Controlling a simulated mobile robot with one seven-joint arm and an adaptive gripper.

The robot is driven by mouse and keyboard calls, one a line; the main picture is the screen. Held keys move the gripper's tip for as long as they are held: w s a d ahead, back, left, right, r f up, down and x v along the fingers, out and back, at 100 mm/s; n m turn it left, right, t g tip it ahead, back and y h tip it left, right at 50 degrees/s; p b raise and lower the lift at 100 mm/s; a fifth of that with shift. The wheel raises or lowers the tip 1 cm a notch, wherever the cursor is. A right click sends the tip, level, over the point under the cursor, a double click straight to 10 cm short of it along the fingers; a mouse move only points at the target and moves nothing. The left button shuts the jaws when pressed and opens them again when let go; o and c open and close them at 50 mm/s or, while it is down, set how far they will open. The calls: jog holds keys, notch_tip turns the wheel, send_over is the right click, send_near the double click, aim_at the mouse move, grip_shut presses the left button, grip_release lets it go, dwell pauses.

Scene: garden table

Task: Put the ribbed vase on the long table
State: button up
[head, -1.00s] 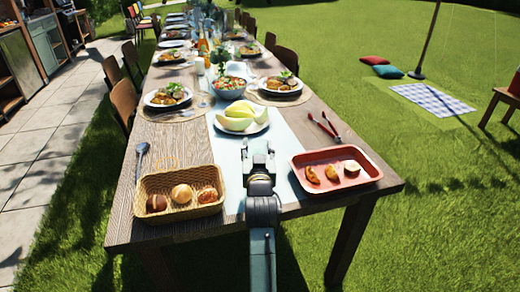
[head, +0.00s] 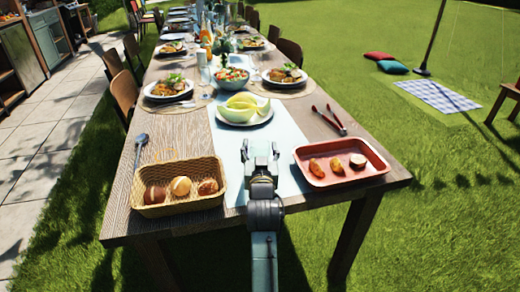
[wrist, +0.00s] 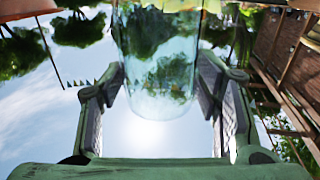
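In the wrist view, a clear glass vessel (wrist: 160,75) sits between the two fingers of my gripper (wrist: 160,85), which appear to press on its sides. It looks like the ribbed vase; ribs are hard to make out. In the head view my gripper (head: 260,150) is over the front end of the long table (head: 175,140), above the pale runner (head: 285,160). The glass cannot be made out there, and its height above the table is unclear.
A bread basket (head: 152,209) is left of my gripper and a red tray (head: 352,177) right. A plate of melon (head: 262,118) and tongs (head: 327,119) lie beyond. A spoon (head: 140,143) lies at left. Bare wood and runner show between them. Place settings fill the far table.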

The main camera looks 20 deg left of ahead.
jog(key=shift+o, duration=0.6)
jog(key=shift+r, duration=0.15)
jog(key=v, duration=1.2)
jog(key=shift+b, duration=0.3)
